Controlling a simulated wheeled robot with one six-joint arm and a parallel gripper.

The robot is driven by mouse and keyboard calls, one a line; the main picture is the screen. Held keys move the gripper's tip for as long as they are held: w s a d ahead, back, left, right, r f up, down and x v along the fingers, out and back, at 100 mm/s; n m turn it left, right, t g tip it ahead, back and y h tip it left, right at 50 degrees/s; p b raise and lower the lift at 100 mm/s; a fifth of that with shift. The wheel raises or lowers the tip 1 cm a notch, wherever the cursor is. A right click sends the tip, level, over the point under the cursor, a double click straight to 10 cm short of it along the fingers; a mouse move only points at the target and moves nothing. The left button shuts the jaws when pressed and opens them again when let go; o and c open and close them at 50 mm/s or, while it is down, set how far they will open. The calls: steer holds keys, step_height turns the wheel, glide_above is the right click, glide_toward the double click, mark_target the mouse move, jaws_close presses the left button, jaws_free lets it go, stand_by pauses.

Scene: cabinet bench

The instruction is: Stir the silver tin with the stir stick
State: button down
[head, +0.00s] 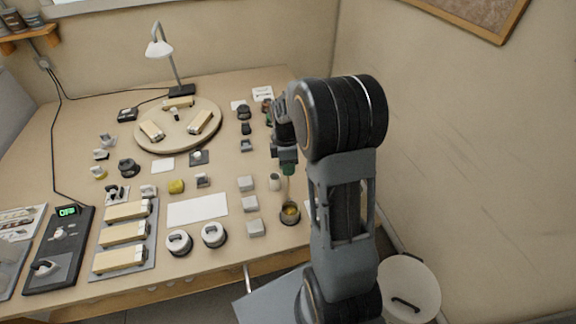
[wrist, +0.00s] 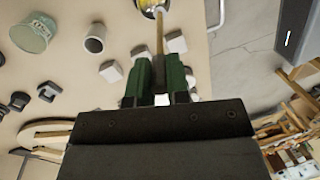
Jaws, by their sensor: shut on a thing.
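The silver tin (head: 290,218) stands near the bench's front right edge, with yellowish contents inside. It also shows at the top edge of the wrist view (wrist: 144,5), partly cut off. My gripper (head: 288,169), with green fingers, is above the tin and shut on the stir stick (head: 289,192). In the wrist view my gripper (wrist: 160,75) has the pale wooden stick (wrist: 159,35) between its fingers. The stick points down and its lower end reaches into the tin's mouth. Whether the tip touches the bottom is hidden.
Several pale blocks (head: 246,184) stand left of the tin, with a small grey cup (head: 274,182) behind it. Two round white-topped pieces (head: 213,235) are further left. A wooden turntable (head: 205,113) and lamp (head: 160,47) are at the back. A white bin (head: 408,285) is on the floor.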

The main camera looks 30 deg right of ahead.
step_height(320, 180, down, 10)
steer(key=b, duration=0.6)
steer(key=shift+s+b, duration=0.2)
steer(key=shift+b, duration=0.15)
steer(key=shift+w+r, duration=0.1)
stand_by(0.4)
